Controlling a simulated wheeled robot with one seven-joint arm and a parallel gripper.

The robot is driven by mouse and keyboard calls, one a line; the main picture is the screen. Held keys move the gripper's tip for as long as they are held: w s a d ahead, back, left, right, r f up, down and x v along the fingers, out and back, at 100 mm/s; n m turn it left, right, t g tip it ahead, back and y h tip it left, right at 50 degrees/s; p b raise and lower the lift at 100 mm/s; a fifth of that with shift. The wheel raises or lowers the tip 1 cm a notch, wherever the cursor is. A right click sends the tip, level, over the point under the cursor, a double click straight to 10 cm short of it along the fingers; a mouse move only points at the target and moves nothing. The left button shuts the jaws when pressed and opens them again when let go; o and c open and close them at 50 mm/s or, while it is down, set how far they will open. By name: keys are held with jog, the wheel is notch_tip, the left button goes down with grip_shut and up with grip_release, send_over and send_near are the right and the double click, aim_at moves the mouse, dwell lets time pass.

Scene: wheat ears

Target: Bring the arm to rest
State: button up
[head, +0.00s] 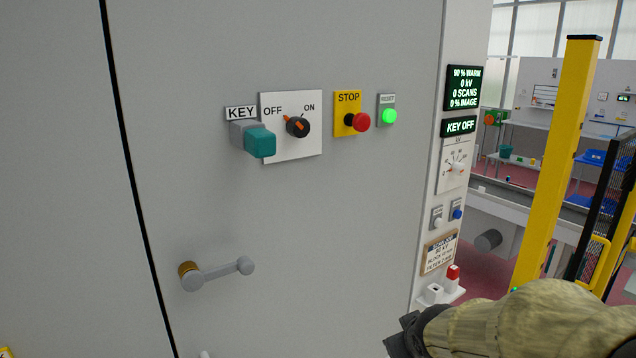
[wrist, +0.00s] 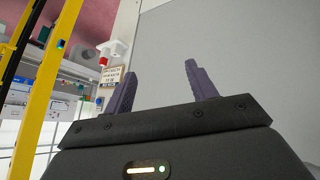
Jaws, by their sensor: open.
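My gripper (wrist: 160,72) shows in the wrist view with its two dark purple fingers spread apart and nothing between them. The fingers point up in that view, towards a grey panel and a red floor. In the head view my arm (head: 535,322), in a khaki cover, enters at the lower right. A dark part of it sits at its left end, low in front of the cabinet's right edge. The fingers cannot be made out in the head view. No contact with anything is visible.
A grey cabinet (head: 310,220) carries a teal key (head: 260,142), an OFF/ON knob (head: 297,126), a red stop button (head: 361,121), a green reset lamp (head: 389,116) and a crank handle (head: 218,272). A yellow post (head: 556,165) stands right. A small shelf (head: 440,293) holds a red-topped item.

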jog(key=s+a+f+m+g, duration=0.2)
jog(key=s+f+g, duration=0.3)
jog(key=s+f, duration=0.3)
jog(key=s+m, duration=0.1)
jog(key=s, duration=0.1)
jog(key=shift+s+f+m+y, duration=0.3)
jog(key=shift+f+m, duration=0.1)
jog(key=c, duration=0.4)
jog(key=shift+w, duration=0.1)
jog(key=shift+c, duration=0.3)
